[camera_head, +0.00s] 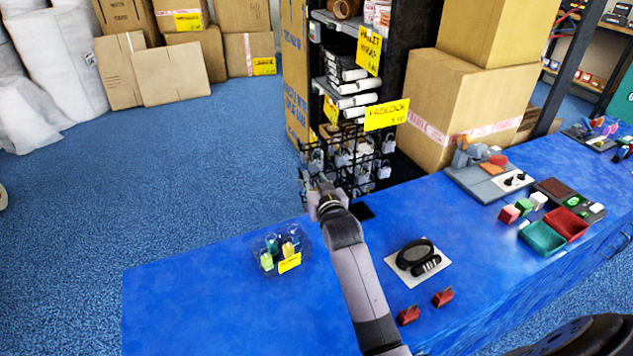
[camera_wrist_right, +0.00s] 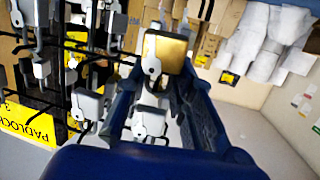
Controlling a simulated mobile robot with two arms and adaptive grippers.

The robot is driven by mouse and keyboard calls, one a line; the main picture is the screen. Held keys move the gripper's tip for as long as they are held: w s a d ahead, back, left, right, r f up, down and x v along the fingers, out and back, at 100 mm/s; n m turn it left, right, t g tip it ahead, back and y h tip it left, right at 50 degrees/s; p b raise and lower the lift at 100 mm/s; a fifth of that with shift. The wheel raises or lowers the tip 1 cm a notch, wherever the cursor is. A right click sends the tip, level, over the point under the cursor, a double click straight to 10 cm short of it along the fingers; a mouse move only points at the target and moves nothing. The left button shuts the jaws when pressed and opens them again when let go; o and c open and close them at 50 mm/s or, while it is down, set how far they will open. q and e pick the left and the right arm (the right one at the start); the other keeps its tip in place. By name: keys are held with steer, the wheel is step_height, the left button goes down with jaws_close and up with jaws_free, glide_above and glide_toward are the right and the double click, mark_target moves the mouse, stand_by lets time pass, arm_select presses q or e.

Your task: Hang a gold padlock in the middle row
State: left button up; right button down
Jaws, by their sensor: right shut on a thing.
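A black wire rack (camera_head: 347,166) stands behind the blue counter, with several silver padlocks (camera_head: 384,172) hanging in rows. A yellow PADLOCK sign (camera_head: 386,115) is above it. My right gripper (camera_head: 322,188) is at the rack's lower left side. In the right wrist view, a gold padlock (camera_wrist_right: 166,52) is held between the dark blue fingers of my right gripper (camera_wrist_right: 170,82). Silver padlocks on the rack (camera_wrist_right: 86,104) show close beside it at the left. In the head view I cannot make out the held padlock. My left gripper is not in view.
A clear bin (camera_head: 287,243) with small coloured items stands on the blue counter (camera_head: 200,300). A black coiled item on a white card (camera_head: 415,258) and two red pieces (camera_head: 425,306) lie right of my arm. Large cartons (camera_head: 470,100) stand right of the rack.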

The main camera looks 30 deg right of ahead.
steer(key=shift+f, duration=0.3)
steer(key=c, duration=1.8)
jaws_free()
steer(key=o, duration=0.5)
steer(key=shift+w+f, duration=0.15)
steer(key=shift+f, duration=0.05)
steer(key=shift+s+a+f, duration=0.15)
steer(key=shift+s+a, duration=0.05)
steer(key=shift+s, duration=0.3)
steer(key=r+v, duration=0.1)
steer(key=v, duration=1)
steer(key=shift+d+r, duration=0.2)
